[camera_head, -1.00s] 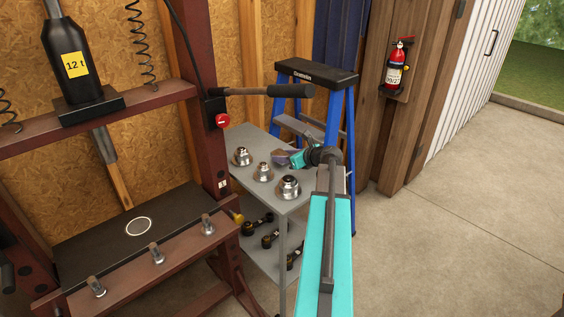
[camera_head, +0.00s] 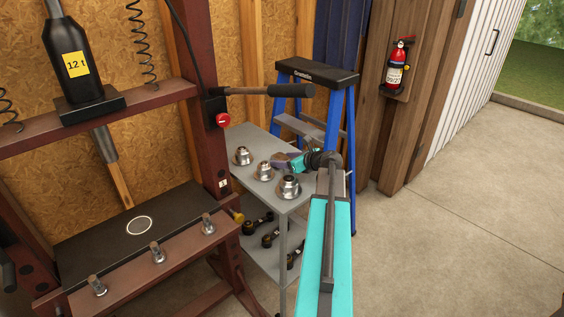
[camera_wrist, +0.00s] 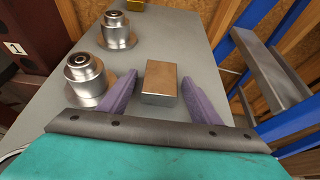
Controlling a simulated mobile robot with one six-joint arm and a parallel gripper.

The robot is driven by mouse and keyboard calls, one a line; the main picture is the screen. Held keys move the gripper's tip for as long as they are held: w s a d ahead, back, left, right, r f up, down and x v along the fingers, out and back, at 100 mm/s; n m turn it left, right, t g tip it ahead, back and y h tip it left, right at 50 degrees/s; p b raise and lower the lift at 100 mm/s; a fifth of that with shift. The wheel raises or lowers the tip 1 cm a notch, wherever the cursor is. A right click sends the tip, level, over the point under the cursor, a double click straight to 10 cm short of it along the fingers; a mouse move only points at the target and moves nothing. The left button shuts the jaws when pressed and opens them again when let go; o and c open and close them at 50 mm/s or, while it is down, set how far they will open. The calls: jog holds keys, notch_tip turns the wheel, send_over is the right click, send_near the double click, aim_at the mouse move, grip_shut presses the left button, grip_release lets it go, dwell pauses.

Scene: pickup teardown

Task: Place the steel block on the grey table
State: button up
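The steel block (camera_wrist: 161,84) is a small metal box on the grey table (camera_wrist: 183,45) in the wrist view. My gripper (camera_wrist: 186,82) is open, with one purple finger on each side of the block's near part.
Flanged metal hubs (camera_head: 289,186) stand on the table, two close left of my gripper in the wrist view (camera_wrist: 85,76). Dark parts (camera_head: 270,238) lie on the lower shelf. A red press (camera_head: 150,272) stands left. A blue ladder (camera_head: 340,125) stands close behind on the right.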

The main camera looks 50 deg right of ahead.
jog(key=shift+r, duration=0.15)
jog(key=b+v, duration=0.1)
jog(key=v, duration=1.1)
dwell(0.6)
